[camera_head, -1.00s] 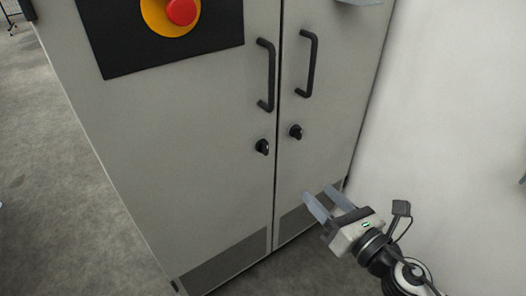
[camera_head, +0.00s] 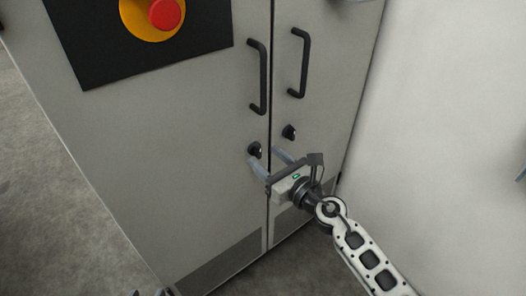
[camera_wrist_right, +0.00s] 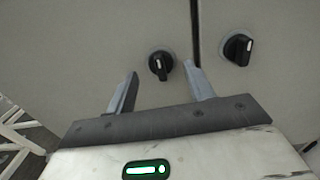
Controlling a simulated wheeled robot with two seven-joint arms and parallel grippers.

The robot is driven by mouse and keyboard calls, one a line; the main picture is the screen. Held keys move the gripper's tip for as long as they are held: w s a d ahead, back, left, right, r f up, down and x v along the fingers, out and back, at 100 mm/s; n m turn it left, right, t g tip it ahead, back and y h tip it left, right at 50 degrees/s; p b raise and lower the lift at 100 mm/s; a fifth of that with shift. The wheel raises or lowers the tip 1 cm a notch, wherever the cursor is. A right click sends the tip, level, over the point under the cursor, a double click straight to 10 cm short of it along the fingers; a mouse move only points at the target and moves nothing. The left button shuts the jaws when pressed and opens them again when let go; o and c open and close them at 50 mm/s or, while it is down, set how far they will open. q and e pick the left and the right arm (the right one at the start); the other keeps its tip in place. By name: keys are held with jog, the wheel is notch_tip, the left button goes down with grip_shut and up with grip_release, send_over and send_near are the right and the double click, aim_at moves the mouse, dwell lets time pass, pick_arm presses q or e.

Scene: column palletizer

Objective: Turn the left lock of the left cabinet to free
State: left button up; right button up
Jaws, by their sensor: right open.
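The cabinet (camera_head: 170,150) is grey with two doors. Its left lock (camera_head: 254,149) is a small black knob on the left door, below the handle; it also shows in the right wrist view (camera_wrist_right: 160,65), its pale mark roughly upright. My right gripper (camera_head: 264,158) is open, just below and in front of this lock. In the right wrist view the lock appears between and slightly beyond the fingertips (camera_wrist_right: 160,72); I cannot tell whether they touch it. Small tips of my left gripper (camera_head: 148,293) show at the bottom edge; its jaws are unclear.
A second black lock (camera_head: 289,131) sits on the right door, close to the right finger. Two black handles (camera_head: 257,78) stand out above the locks. A red emergency button (camera_head: 166,14) is at the top. A white wall (camera_head: 440,110) bounds the right side.

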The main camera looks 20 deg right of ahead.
aim_at(256, 144)
jog(key=shift+x, duration=1.2)
jog(key=c, duration=0.9)
jog(key=shift+c, duration=0.2)
